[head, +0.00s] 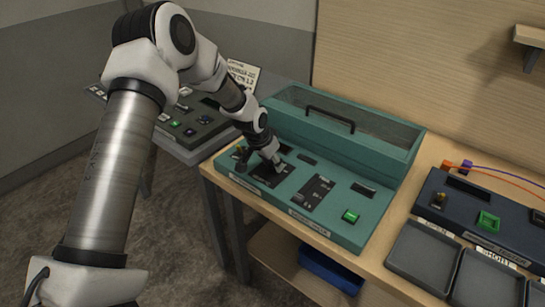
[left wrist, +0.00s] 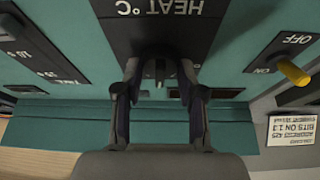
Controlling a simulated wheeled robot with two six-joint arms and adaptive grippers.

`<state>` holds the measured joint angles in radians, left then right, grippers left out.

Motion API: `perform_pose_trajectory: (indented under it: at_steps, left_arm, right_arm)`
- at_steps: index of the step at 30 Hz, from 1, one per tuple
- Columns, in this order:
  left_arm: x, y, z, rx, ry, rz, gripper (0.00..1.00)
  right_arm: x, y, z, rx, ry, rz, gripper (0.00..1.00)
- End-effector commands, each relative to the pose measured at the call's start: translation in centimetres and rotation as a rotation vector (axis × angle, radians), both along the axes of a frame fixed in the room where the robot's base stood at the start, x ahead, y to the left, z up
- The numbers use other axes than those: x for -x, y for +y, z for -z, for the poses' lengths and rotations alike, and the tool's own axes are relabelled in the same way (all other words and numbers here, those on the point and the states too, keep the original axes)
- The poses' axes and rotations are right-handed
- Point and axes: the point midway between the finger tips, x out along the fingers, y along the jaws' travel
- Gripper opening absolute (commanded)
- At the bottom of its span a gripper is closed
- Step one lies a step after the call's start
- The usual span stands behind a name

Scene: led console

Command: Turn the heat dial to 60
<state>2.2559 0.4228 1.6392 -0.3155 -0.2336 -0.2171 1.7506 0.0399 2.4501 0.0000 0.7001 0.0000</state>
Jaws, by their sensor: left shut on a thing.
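The teal console (head: 372,222) stands on the wooden bench in the head view. My left gripper (head: 273,160) reaches down onto its dark left panel (head: 262,181). In the left wrist view a black panel marked HEAT °C (left wrist: 185,25) appears upside down. My left gripper (left wrist: 159,72) is shut on the dark heat dial (left wrist: 158,66), with one finger on each side of it. The dial is mostly hidden by the fingers, and I cannot read its pointer or scale. My right gripper is not in view.
A yellow-tipped ON/OFF toggle (left wrist: 293,72) stands beside the heat panel. A slider panel (head: 312,193) and green button (head: 351,216) are to its right. The console's raised back has a handle (head: 330,119). A dark blue console (head: 455,211) and grey trays (head: 424,254) stand at right.

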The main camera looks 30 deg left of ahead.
Motion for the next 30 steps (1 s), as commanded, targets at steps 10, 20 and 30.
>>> perform_pose_trajectory:
  at_steps: [10, 20, 30]
  left_arm:
    - [0.1, 0.1, 1.4, 0.004, 0.004, 0.327, 0.05]
    - [0.0, 0.2, 0.8, 0.002, 0.006, 0.645, 0.05]
    - [-0.1, 0.2, 0.5, 0.003, 0.007, 0.94, 0.05]
  right_arm:
    - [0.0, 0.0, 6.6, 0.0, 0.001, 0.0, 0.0]
    - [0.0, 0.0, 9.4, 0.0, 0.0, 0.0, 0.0]
    - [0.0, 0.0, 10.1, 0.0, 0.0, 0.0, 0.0]
